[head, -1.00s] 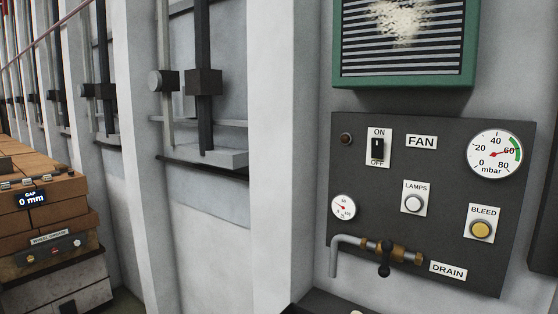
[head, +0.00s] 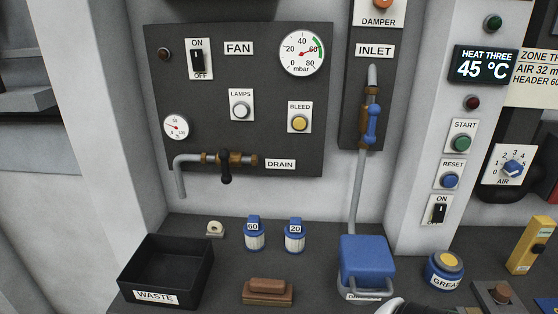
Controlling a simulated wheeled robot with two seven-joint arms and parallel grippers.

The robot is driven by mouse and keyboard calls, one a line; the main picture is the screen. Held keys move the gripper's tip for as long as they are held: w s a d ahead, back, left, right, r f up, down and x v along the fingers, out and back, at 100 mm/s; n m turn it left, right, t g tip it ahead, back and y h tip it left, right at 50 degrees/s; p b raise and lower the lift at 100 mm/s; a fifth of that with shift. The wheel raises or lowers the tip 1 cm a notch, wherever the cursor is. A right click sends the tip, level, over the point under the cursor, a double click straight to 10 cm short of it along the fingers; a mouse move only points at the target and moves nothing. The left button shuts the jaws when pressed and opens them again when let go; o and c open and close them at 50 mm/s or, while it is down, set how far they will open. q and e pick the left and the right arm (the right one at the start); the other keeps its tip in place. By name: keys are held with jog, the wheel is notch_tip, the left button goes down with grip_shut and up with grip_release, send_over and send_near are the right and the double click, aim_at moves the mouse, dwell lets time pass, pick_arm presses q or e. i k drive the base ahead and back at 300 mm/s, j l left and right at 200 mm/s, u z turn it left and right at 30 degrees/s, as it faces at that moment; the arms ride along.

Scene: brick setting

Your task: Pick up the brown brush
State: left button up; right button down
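The brown brush (head: 268,291) lies on the dark bench top near the bottom of the head view. It has a reddish-brown grip on top of a wider brown body. It sits to the right of the black waste bin and apart from it. No gripper is at the brush. A white and black rounded piece, perhaps part of my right arm or gripper, shows at the bottom edge, right of the brush; its fingers cannot be made out. My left gripper is out of view.
The black WASTE bin (head: 164,272) stands left of the brush. Blue-lidded jars marked 60 (head: 254,233) and 20 (head: 295,236) stand behind it. A blue-lidded container (head: 367,262) and a grease tin (head: 445,271) are to the right. A pipe (head: 359,190) runs down behind the container.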

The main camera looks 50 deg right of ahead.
aim_at(274, 292)
jog(key=z, duration=1.5)
